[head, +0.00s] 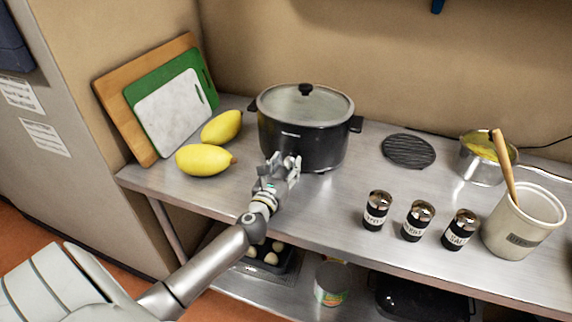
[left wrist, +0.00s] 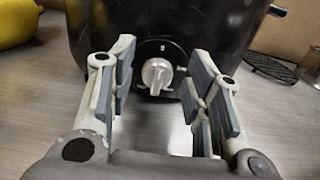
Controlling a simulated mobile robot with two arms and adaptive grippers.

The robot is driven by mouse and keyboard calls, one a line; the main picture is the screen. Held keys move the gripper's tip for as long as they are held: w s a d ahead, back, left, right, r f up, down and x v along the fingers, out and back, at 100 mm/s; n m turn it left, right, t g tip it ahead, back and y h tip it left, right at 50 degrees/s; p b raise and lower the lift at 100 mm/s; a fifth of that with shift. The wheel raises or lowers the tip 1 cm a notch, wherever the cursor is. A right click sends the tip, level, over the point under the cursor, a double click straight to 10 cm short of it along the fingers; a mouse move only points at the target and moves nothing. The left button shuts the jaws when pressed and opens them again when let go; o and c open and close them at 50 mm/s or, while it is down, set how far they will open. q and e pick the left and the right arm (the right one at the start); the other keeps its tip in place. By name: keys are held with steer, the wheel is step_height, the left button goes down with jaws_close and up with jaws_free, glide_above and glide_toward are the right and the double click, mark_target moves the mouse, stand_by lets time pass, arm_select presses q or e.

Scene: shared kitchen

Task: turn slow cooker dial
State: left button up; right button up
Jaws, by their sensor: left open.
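The black slow cooker (head: 330,133) with a glass lid stands on the metal counter in the head view. My left gripper (head: 284,162) is at the lower left of its front and hides the dial there. In the left wrist view the silver dial (left wrist: 157,74) shows on the front of the cooker (left wrist: 190,25), low down. My left gripper (left wrist: 159,88) is open, with one finger on each side of the dial. The fingers look apart from the dial. My right gripper is not in view.
Two yellow lemons (head: 205,160) and cutting boards (head: 172,116) are left of the cooker. A black trivet (head: 408,151), a pot (head: 480,168), several shakers (head: 418,221) and a utensil crock (head: 522,222) stand to the right. The counter's front edge (head: 300,246) lies below my arm.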

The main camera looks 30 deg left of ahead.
arm_select(q)
steer(key=shift+w, duration=0.2)
steer(key=shift+s, duration=0.1)
jaws_close()
steer(key=shift+r, duration=0.1)
